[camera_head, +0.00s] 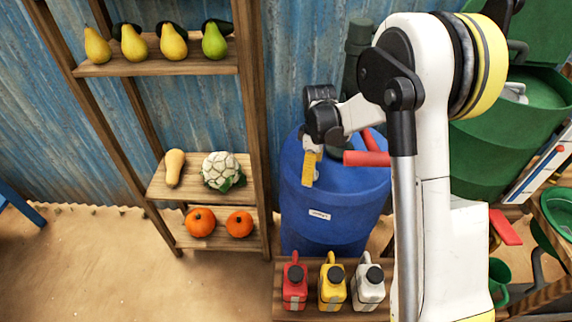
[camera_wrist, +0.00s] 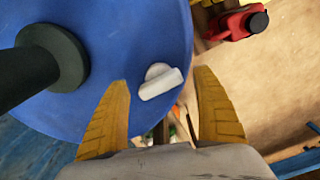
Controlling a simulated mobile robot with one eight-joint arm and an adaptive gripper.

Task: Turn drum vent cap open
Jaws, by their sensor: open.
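The blue drum (camera_head: 335,205) stands upright behind my arm, with a pale label on its side. Its round top (camera_wrist: 110,45) fills much of the wrist view. The vent cap (camera_wrist: 160,82) is a white knob with a raised bar grip, near the drum's edge. The bar lies slightly tilted in the wrist view. My gripper (camera_wrist: 163,79) is open, with one yellow finger on each side of the cap in the picture. I see no contact, and the gap in depth is unclear. In the head view my gripper (camera_head: 310,167) hangs over the drum's left edge; I cannot make out the cap there.
A dark pipe (camera_wrist: 40,62) rises from the drum top. A red handle (camera_head: 367,158) shows above the drum. Red (camera_head: 294,283), yellow (camera_head: 332,283) and white (camera_head: 367,284) jugs stand in front. A wooden shelf (camera_head: 258,120) with produce is left; a green bin (camera_head: 510,130) is right.

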